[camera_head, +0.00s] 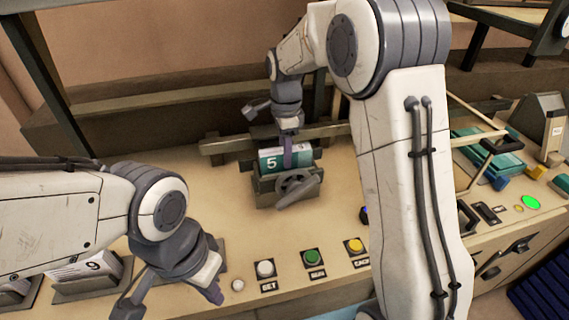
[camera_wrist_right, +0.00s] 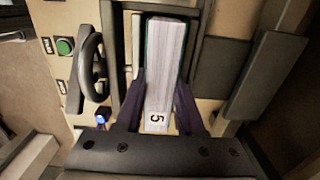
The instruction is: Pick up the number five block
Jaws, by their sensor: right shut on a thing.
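The number five block (camera_head: 270,161) is a teal and white block marked "5". It sits in a dark holder with a wheel (camera_head: 297,183) in the middle of the table. In the right wrist view the block (camera_wrist_right: 165,70) shows its white paged side and a "5" label. My right gripper (camera_head: 288,158) reaches down onto the block from above; in the wrist view its fingers (camera_wrist_right: 160,105) are shut on the block's two sides. My left gripper (camera_head: 170,298) hangs over the table's front left, apart from the block; its fingertips are partly unclear.
White, green and yellow buttons (camera_head: 312,257) line the table's front. More numbered blocks (camera_head: 90,266) stand in holders at the lower left. A teal item (camera_head: 490,155) and a lit green button (camera_head: 529,202) are at the right. My right arm hides part of the table.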

